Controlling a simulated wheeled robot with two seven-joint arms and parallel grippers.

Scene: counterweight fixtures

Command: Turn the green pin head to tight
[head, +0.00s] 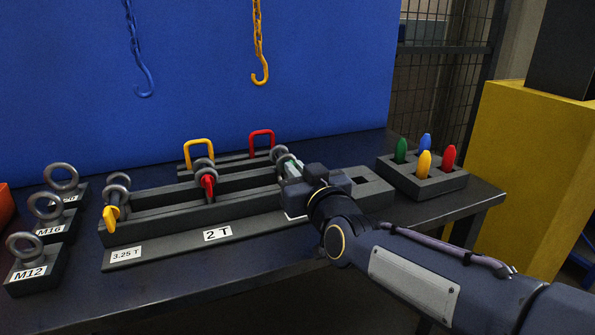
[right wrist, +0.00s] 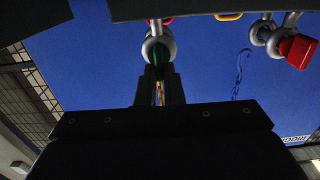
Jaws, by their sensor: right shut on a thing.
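The green pin head (right wrist: 160,57) shows in the right wrist view, below a grey shackle eye (right wrist: 158,41) and between my fingers. In the head view my right gripper (head: 291,170) is at the right end of the grey fixture rack (head: 240,200), just in front of a grey shackle (head: 280,153). It is shut on the green pin head and mostly hides it there. The frames do not show how tight the pin is. My left gripper is not in view.
Shackles with a red pin head (head: 208,184) and a yellow pin head (head: 111,217) stand left on the rack. A block with several coloured pegs (head: 440,187) is at the right. Eyebolts on blocks (head: 35,275) stand at the left. Chain hooks (head: 260,75) hang behind.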

